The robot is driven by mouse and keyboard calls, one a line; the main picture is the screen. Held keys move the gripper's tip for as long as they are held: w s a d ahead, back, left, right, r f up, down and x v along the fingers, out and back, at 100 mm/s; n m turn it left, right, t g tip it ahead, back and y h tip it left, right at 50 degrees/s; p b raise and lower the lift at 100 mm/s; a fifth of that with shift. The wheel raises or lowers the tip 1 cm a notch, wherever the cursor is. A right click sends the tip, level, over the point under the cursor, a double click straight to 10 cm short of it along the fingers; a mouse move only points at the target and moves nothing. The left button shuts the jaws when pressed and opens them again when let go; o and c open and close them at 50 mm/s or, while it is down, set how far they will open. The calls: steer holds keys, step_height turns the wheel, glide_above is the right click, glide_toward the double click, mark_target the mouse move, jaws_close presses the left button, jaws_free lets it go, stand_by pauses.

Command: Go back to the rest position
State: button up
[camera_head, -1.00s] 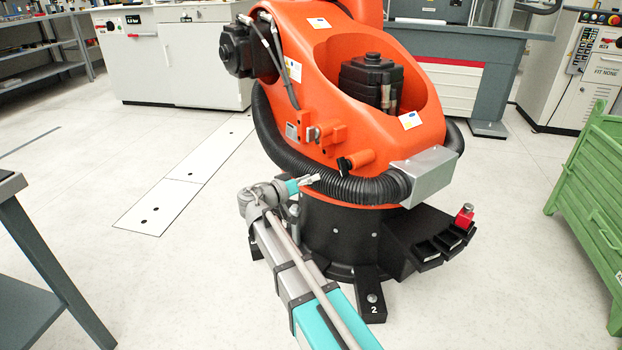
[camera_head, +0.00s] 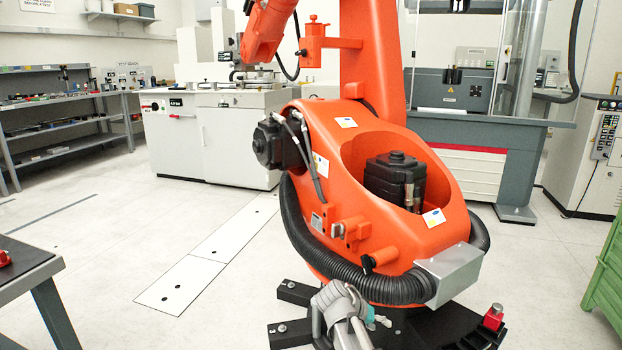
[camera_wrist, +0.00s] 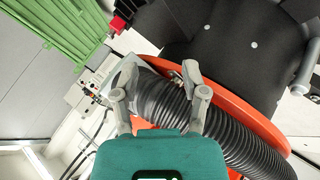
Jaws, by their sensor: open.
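My gripper (camera_wrist: 160,72) is open in the wrist view, its two grey fingers spread at the end of a teal body. Nothing is between the fingertips. Behind them, a black corrugated hose (camera_wrist: 240,145) runs along an orange robot (camera_wrist: 235,98); I cannot tell how far away it is. In the head view my gripper (camera_head: 382,320) is small, low in the picture in front of the orange robot's base. Whether it touches anything there is not clear.
The large orange robot (camera_head: 370,185) stands close ahead on a black base (camera_head: 455,330). A green crate (camera_head: 606,275) is at the right edge, a dark table (camera_head: 25,262) at the left. White cabinets (camera_head: 215,140) and a testing machine (camera_head: 465,130) stand behind.

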steer(key=shift+s+a+n+g+y+p, duration=0.5)
steer(key=shift+s+n+g+y+p, duration=1.65)
steer(key=shift+s+y, duration=3.1)
step_height(320, 180, up, 38)
steer(key=s+t+h+p, duration=0.1)
steer(key=h+p, duration=0.1)
steer(key=p, duration=3.6)
steer(key=shift+s+m+p, duration=0.3)
steer(key=shift+m+p, duration=0.05)
steer(key=shift+m, duration=0.1)
steer(key=shift+t, duration=0.25)
